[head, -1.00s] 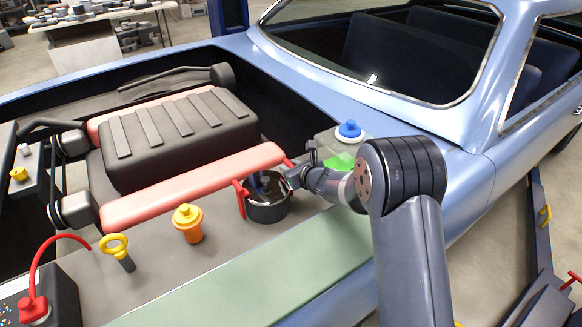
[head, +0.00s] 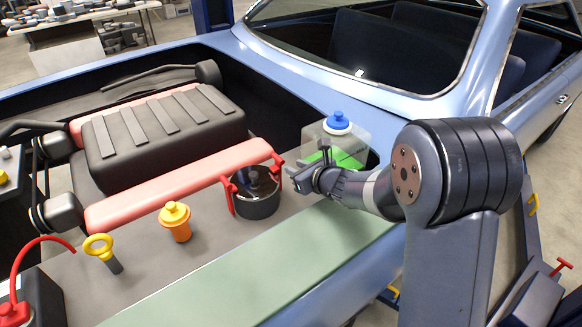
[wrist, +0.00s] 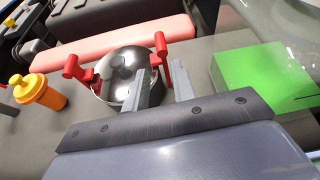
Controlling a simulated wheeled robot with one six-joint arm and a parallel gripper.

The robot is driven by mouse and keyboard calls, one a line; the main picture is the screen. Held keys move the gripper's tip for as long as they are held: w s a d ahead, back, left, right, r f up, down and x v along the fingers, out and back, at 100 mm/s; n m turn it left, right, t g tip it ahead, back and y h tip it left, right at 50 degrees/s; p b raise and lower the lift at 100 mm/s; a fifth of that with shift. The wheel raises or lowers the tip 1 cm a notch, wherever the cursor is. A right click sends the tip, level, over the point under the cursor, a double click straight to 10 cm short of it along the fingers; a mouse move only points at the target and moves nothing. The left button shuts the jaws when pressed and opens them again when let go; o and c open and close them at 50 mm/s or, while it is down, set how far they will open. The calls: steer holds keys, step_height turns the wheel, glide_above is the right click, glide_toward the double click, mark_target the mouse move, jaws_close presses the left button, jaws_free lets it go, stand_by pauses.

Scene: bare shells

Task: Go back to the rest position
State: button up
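My gripper (head: 308,164) is in the head view, just right of the dark round pot (head: 256,201) and in front of the clear tank with green liquid (head: 350,148). Its two fingers stand apart with nothing between them. In the wrist view my gripper's fingers (wrist: 167,70) point toward the pot's shiny round top (wrist: 125,68), which has red clamps at its sides. I cannot tell how far above it the fingertips are. The pot stands upright in the engine bay.
An orange container with a yellow cap (head: 175,221) and a yellow ring-handled dipstick (head: 103,251) are left of the pot. The dark ribbed engine cover (head: 165,135) lies behind them. The green fender strip (head: 250,270) is clear. The blue car body (head: 300,90) rises behind.

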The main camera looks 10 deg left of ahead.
mark_target(284, 162)
steer(key=shift+s+d+r, duration=0.15)
stand_by(0.3)
steer(key=p+x, duration=0.2)
steer(key=x, duration=0.8)
steer(key=shift+w, duration=0.25)
steer(key=shift+w+p, duration=0.15)
steer(key=shift+p, duration=0.2)
